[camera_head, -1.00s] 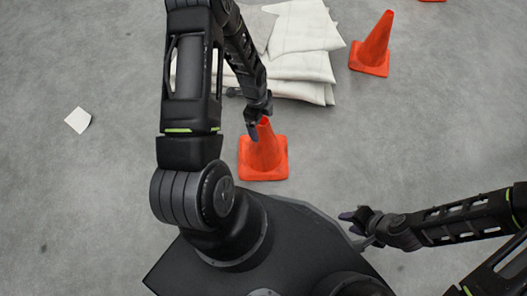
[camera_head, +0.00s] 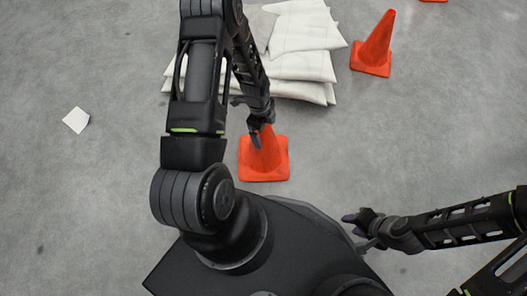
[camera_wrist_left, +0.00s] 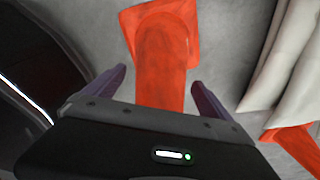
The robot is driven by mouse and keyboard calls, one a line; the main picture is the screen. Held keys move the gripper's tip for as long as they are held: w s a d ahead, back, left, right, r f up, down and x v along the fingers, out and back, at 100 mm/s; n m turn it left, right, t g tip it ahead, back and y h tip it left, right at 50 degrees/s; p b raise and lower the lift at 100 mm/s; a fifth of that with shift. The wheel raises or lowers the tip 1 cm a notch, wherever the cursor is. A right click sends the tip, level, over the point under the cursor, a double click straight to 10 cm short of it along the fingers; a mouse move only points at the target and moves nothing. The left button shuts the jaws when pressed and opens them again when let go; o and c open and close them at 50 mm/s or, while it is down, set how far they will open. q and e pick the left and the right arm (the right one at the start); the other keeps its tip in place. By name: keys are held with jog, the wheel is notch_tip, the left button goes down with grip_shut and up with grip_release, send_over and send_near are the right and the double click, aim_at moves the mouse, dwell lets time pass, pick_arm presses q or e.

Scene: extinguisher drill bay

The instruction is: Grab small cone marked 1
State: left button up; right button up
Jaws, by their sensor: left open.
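An orange cone (camera_head: 264,160) stands upright on the floor just ahead of my base. No number can be read on it. My left gripper (camera_head: 246,122) is open at the cone's top and hides its tip in the head view. In the left wrist view the same cone (camera_wrist_left: 163,50) lies between the two spread fingers of my left gripper (camera_wrist_left: 158,78), with a gap on each side. A second orange cone (camera_head: 373,50) stands farther off at the upper right. My right gripper (camera_head: 354,230) is open and empty beside the base at the right.
A stack of white padded sheets (camera_head: 303,65) lies just beyond the nearer cone. A small white paper (camera_head: 76,120) lies on the floor at the left. Part of another orange object (camera_head: 433,1) shows at the top edge. The grey floor at the right is clear.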

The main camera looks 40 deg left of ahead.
pick_arm(q)
jog(key=shift+c, duration=0.2)
grip_shut()
dwell(1.0)
